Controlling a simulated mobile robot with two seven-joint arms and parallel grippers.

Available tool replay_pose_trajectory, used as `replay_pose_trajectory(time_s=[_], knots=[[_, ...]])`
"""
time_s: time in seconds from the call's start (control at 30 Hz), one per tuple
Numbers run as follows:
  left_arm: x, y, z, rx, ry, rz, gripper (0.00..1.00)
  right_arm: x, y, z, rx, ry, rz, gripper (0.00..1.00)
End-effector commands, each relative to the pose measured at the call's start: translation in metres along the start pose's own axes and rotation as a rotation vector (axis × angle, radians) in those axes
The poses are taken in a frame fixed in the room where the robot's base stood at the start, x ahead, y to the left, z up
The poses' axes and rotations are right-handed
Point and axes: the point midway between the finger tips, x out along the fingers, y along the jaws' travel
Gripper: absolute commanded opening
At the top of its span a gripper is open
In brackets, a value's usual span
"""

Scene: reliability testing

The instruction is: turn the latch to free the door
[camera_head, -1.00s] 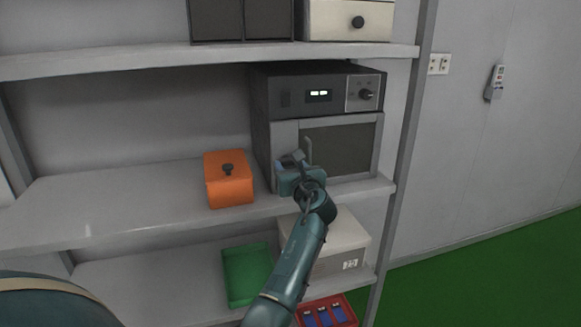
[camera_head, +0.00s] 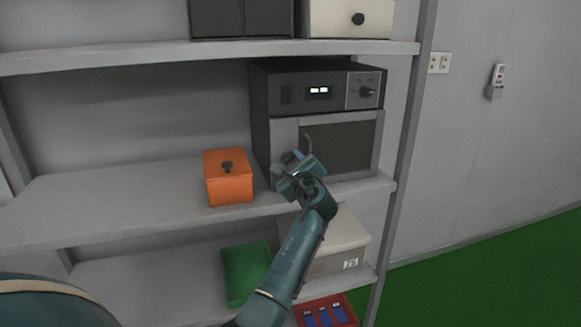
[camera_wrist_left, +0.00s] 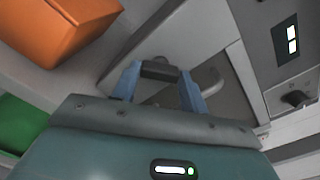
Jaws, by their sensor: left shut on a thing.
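The door (camera_head: 352,143) is a grey frame with a dark window on the front of a dark oven-like box (camera_head: 317,90). It looks closed. My left gripper (camera_head: 291,163) is at the lower left of the door front and tilted. In the left wrist view its blue fingers (camera_wrist_left: 158,84) are shut on a small dark latch (camera_wrist_left: 159,68) on the grey front. The gripper mostly hides the latch in the head view. A rounded grey door handle (camera_wrist_left: 205,82) shows beside the right finger. My right gripper is not in view.
An orange lidded box (camera_head: 229,178) stands on the same shelf, left of the oven-like box. Below are a green tray (camera_head: 246,272), a light box (camera_head: 338,246) and a red bin (camera_head: 327,311). The shelf's left part is clear.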

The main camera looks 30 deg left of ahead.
Motion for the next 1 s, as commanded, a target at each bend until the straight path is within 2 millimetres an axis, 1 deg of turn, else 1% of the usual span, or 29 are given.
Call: replay_pose_trajectory(time_s=[0.23, 0.6, 0.8, 1.0], knots=[[0.000, 0.002, -0.002, -0.236, 0.000, 0.001, 0.21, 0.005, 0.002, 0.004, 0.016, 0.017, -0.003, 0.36], [0.000, 0.002, -0.002, -0.583, 0.000, 0.000, 0.21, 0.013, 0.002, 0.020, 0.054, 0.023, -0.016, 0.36], [0.000, 0.001, -0.002, -0.740, -0.001, 0.000, 0.21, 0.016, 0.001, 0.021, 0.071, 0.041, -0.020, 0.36], [0.000, 0.001, -0.001, -0.854, 0.000, 0.001, 0.21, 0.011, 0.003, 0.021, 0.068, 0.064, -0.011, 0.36]])
